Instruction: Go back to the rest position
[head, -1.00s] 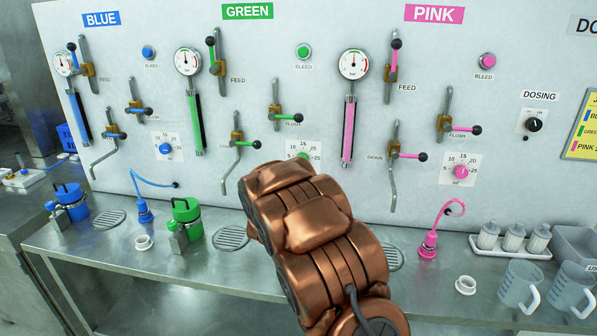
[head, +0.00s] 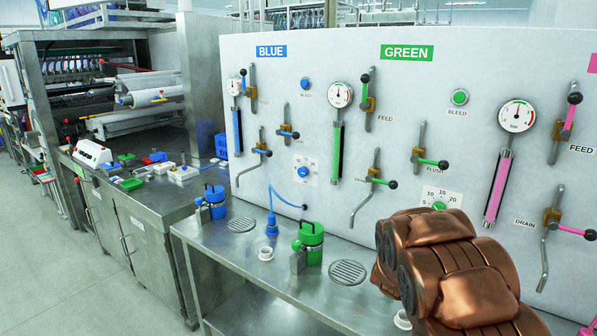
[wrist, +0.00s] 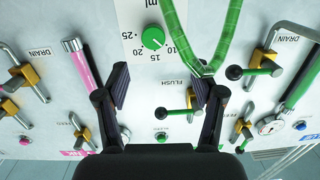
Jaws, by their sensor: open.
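My arm's copper links show at the lower right of the head view and hide my gripper there. In the wrist view my gripper (wrist: 160,88) is open, with its two dark fingers apart and nothing between them. The picture is upside down relative to the panel. The green dosing dial (wrist: 152,37) lies beyond the fingertips on the white panel. A green hose (wrist: 172,25) hangs near the right fingertip; I cannot tell if they touch. In the head view the green dial (head: 438,204) shows just above my arm.
The panel (head: 420,80) carries several valve handles and gauges. Below it, the steel bench (head: 215,240) holds a blue canister (head: 213,203), a green canister (head: 311,238) and a blue nozzle (head: 272,224). A machine (head: 110,90) with rollers stands at left. Floor (head: 50,270) at lower left is clear.

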